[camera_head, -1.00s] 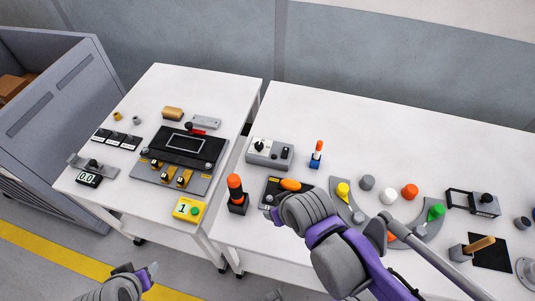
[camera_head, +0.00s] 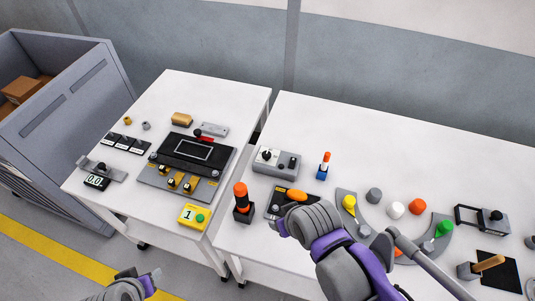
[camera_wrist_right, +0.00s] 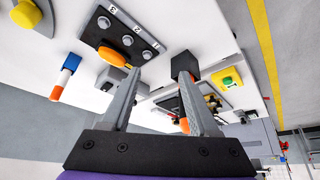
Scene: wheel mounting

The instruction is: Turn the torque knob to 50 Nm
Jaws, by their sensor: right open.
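A grey control box (camera_head: 274,162) with a black round knob (camera_head: 266,154) and smaller dark controls stands on the right table. No scale or torque value is readable. The box also shows partly in the right wrist view (camera_wrist_right: 112,80), behind a finger. My right gripper (camera_head: 278,224) is over the front left of that table, nearer than the box and apart from it. In the wrist view its two fingers (camera_wrist_right: 163,85) are spread with nothing between them. My left gripper (camera_head: 141,276) is low at the bottom left, off the tables; its jaw gap is unclear.
A black panel (camera_wrist_right: 122,38) with numbered buttons and an orange oval piece (camera_head: 297,195) is beside my right gripper. An orange-black post (camera_head: 242,204) and a blue-white-orange piece (camera_head: 323,165) stand nearby. A gap separates the two tables.

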